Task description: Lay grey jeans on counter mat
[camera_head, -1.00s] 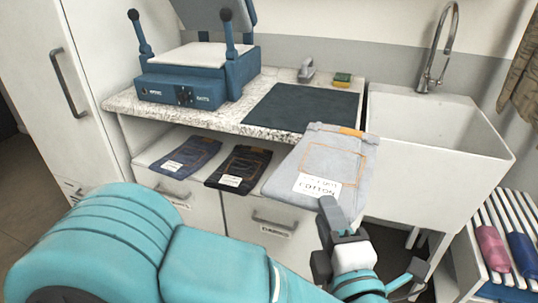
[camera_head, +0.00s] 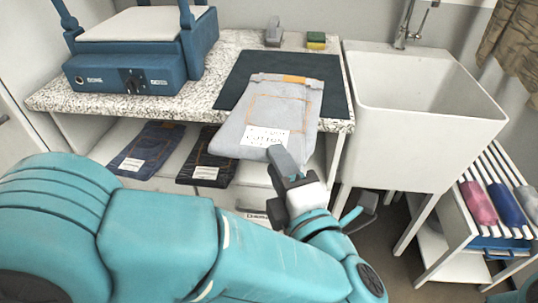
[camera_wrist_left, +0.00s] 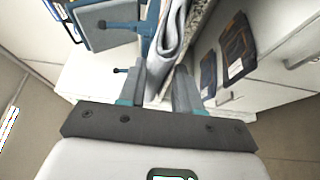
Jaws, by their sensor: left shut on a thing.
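The grey jeans (camera_head: 272,108), folded flat with orange stitching, an orange patch and a white label, are held at the label end by my left gripper (camera_head: 281,160). In the head view their far end overlaps the dark counter mat (camera_head: 235,82), and the near end sticks out past the counter's front edge. Whether they touch the mat cannot be told. In the left wrist view the grey jeans (camera_wrist_left: 172,32) run up from between the fingers of my left gripper (camera_wrist_left: 161,76). My right gripper is not in view.
A blue heat press (camera_head: 140,55) stands left on the speckled counter (camera_head: 225,50). A sponge (camera_head: 316,40) and a grey object (camera_head: 274,32) lie behind the mat. Two dark folded jeans (camera_head: 147,148) (camera_head: 207,160) lie on the shelf below. A white sink (camera_head: 420,120) is at right.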

